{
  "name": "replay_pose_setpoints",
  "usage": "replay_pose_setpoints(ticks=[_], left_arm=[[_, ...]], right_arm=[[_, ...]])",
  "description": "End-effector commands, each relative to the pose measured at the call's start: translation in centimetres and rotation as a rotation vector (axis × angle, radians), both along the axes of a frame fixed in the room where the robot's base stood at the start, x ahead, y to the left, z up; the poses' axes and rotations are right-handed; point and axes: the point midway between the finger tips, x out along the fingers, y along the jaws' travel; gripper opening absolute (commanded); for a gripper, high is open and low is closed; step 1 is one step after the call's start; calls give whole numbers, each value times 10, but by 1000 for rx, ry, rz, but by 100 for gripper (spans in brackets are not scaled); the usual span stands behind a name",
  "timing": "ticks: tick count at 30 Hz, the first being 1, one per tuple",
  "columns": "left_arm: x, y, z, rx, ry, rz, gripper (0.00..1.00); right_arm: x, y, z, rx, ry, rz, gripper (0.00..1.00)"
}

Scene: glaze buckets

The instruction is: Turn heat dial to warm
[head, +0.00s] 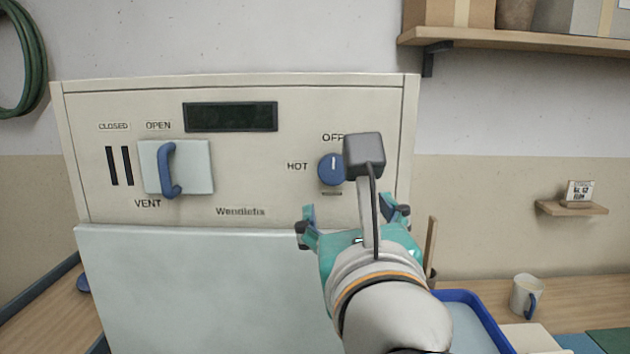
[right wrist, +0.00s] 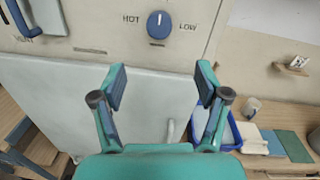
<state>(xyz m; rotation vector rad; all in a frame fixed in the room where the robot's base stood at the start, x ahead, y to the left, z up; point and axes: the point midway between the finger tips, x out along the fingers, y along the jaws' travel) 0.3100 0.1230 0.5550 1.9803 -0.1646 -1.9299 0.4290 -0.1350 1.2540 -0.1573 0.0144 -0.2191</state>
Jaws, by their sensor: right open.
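The heat dial (head: 331,170) is a round blue knob on the cream panel (head: 250,175), and its white pointer line points up toward OFF. HOT is printed to its left. In the right wrist view the dial (right wrist: 159,25) has LOW to its right; the label below it is too small to read. My right gripper (head: 354,213) is open and empty, below the dial and apart from it. In the right wrist view its spread fingertips (right wrist: 160,72) sit lower than the dial. My camera mount hides the panel right of the dial in the head view. My left gripper is out of view.
A blue vent handle (head: 169,170) on a pale plate and a dark display (head: 230,117) share the panel. A large pale door (head: 200,285) lies below. A blue tray (head: 470,297) and a mug (head: 526,296) stand right, under a wall shelf (head: 530,40).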

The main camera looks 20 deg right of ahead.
Motion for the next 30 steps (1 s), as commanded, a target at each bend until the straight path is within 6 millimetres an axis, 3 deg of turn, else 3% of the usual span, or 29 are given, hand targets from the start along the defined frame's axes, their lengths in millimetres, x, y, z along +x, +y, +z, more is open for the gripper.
replay_pose_setpoints(ticks=[18,24,30], left_arm=[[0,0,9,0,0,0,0],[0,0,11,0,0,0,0],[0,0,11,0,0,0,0]], right_arm=[[122,-28,-1,1,5,-3,74],[141,-31,-1,2,4,0,74],[146,-32,-1,3,3,1,74]])
